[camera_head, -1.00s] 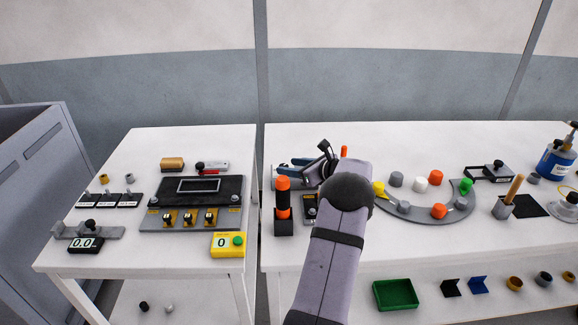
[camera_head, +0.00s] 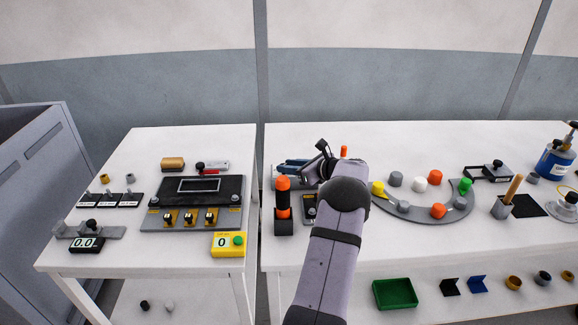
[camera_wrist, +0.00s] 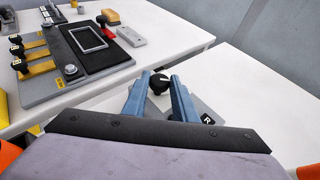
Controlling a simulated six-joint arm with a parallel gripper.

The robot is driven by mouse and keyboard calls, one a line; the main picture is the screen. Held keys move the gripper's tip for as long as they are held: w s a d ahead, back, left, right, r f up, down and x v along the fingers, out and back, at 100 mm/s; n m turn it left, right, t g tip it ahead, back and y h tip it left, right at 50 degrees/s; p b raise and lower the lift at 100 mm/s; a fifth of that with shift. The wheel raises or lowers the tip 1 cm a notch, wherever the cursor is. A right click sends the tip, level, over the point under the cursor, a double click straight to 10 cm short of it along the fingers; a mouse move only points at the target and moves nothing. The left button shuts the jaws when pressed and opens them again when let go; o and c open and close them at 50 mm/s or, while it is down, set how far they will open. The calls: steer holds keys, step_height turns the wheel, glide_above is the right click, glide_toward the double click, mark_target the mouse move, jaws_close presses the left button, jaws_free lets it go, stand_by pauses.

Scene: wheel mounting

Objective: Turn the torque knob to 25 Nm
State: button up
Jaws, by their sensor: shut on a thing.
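A round black knob (camera_wrist: 159,82) with a pale mark on its top shows in the wrist view. It stands by a grey plate (camera_wrist: 203,106) that has a small black label with an "R". My gripper (camera_wrist: 160,82) has its two blue fingers on either side of the knob and is shut on it. The knob cannot be made out there, and no torque scale or number can be read.
A black and orange tool (camera_head: 283,205) stands upright just in front of my gripper. To the right is a curved grey tray (camera_head: 420,215) with coloured caps. A gap separates the left table (camera_head: 120,260), which holds a dark panel (camera_head: 198,190), from the right table (camera_head: 400,150).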

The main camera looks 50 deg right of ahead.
steer(key=shift+w+d+r+n+y+p, duration=0.2)
steer(key=shift+n+y+p, duration=0.1)
steer(key=shift+n+y, duration=0.25)
steer(key=shift+d+r+n+y, duration=0.15)
steer(key=shift+n+y, duration=0.2)
steer(key=shift+y, duration=0.2)
steer(key=shift+s+n+y, duration=0.1)
steer(key=shift+n+y, duration=0.2)
steer(key=o, duration=0.9)
steer(key=shift+o, duration=0.7)
steer(key=shift+f, duration=0.2)
steer(key=b+v, duration=0.1)
steer(key=v, duration=0.6)
